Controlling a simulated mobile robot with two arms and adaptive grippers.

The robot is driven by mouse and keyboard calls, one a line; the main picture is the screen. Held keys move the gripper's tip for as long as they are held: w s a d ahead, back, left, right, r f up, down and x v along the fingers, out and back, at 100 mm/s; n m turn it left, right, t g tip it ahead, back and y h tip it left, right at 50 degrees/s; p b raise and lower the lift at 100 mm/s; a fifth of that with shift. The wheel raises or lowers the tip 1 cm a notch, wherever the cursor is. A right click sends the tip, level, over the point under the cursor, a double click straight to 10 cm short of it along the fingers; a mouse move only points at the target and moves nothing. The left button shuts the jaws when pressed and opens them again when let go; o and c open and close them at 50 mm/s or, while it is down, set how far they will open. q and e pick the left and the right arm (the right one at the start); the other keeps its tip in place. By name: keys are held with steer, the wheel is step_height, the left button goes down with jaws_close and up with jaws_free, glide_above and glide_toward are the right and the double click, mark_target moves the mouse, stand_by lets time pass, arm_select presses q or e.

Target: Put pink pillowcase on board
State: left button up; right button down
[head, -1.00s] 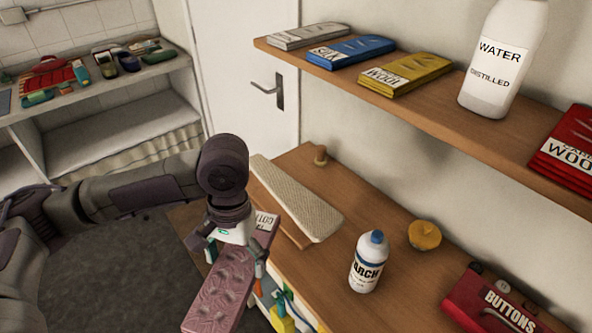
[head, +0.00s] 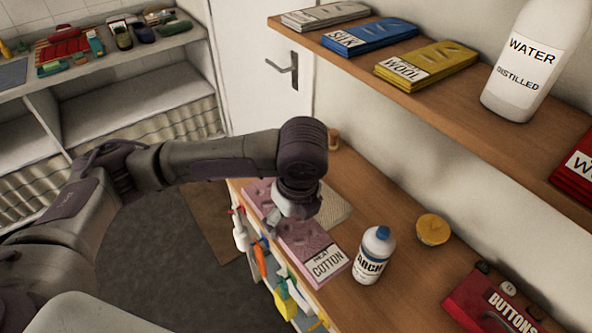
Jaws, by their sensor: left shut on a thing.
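The pink pillowcase (head: 305,240) is a folded, long piece with a white label reading "COTTON" at its near right end. My left gripper (head: 286,214) is shut on its middle from above. The pillowcase extends along the front edge of the wooden counter. The board (head: 336,207) is beige and textured. It is mostly hidden behind my left wrist and the pillowcase, with only its right end showing. The pillowcase overlaps the board in the picture; I cannot tell whether they touch. My right gripper is not in view.
A starch bottle (head: 374,255) stands close to the pillowcase's label end. A yellow round object (head: 433,229) and a red buttons box (head: 500,305) are farther right on the counter (head: 410,285). A shelf (head: 430,98) with folded cloths and a water bottle (head: 527,62) overhangs the back.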

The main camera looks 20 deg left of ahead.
arm_select(q)
steer(key=w+a+p, duration=0.1)
steer(key=w, duration=0.4)
steer(key=w+a+p, duration=0.1)
steer(key=w, duration=0.5)
steer(key=w+a+p, duration=0.2)
steer(key=w, duration=0.3)
steer(key=shift+w+r, duration=0.15)
steer(key=shift+w, duration=0.15)
steer(key=shift+w+a, duration=0.1)
steer(key=shift+w, duration=0.2)
steer(key=shift+w+f, duration=0.1)
steer(key=shift+f, duration=0.1)
step_height(320, 180, down, 3)
steer(key=shift+r+p, duration=0.1)
steer(key=shift+p, duration=0.85)
steer(key=shift+f, duration=0.25)
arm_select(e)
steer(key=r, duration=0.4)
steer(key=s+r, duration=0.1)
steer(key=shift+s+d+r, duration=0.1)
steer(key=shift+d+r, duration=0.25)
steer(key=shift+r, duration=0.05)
arm_select(q)
steer(key=shift+f, duration=0.1)
steer(key=o, duration=1.1)
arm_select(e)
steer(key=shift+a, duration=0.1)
